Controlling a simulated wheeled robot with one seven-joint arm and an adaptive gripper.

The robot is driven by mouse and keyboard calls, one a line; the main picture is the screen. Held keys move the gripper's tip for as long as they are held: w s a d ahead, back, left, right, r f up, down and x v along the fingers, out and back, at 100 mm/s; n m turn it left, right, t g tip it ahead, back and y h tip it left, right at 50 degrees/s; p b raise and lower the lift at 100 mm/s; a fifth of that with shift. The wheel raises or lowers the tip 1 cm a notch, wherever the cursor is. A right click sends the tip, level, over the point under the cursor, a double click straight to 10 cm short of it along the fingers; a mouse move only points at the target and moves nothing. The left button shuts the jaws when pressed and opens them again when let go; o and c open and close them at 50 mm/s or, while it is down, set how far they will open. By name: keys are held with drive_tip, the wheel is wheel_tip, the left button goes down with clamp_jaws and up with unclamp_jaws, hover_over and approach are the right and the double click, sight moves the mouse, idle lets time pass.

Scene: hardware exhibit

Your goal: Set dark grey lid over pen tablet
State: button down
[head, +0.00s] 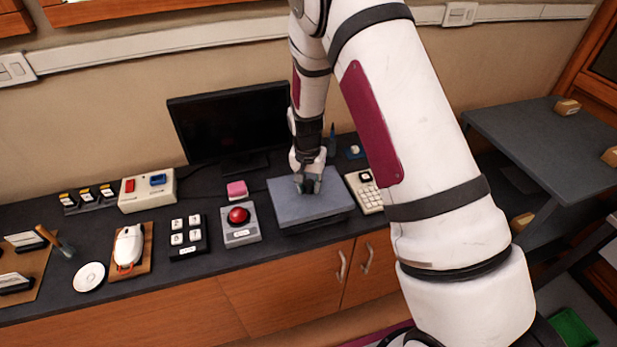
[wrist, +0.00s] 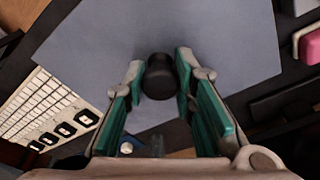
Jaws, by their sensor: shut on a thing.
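The dark grey lid (head: 285,203) is a flat square panel, over the counter right of the red-button box. It fills much of the wrist view (wrist: 95,40). Its round black knob (wrist: 159,80) stands between the fingers of my gripper (wrist: 158,68), which is shut on it. In the head view my gripper (head: 308,184) points down at the middle of the lid. A darker edge shows beneath the lid's front; I cannot tell whether it is the lid's side or the pen tablet. The tablet is not otherwise visible, and I cannot tell whether the lid touches anything below.
A white keypad (head: 366,194) is close on the lid's right. The red-button box (head: 241,236) and a pink block (head: 237,189) are on its left. A black monitor (head: 230,120) stands behind. A white mouse (head: 129,247) and keycap board (head: 187,238) lie farther left.

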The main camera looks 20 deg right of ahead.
drive_tip(key=shift+f+b, duration=0.5)
drive_tip(key=shift+f, duration=1.45)
drive_tip(key=shift+f+b, duration=0.35)
drive_tip(key=shift+f, duration=0.55)
idle(1.0)
drive_tip(key=c, duration=0.8)
unclamp_jaws()
drive_tip(key=shift+o, duration=0.2)
drive_tip(key=shift+r, duration=0.1)
drive_tip(key=shift+r+p, duration=1)
drive_tip(key=shift+r, duration=2.4)
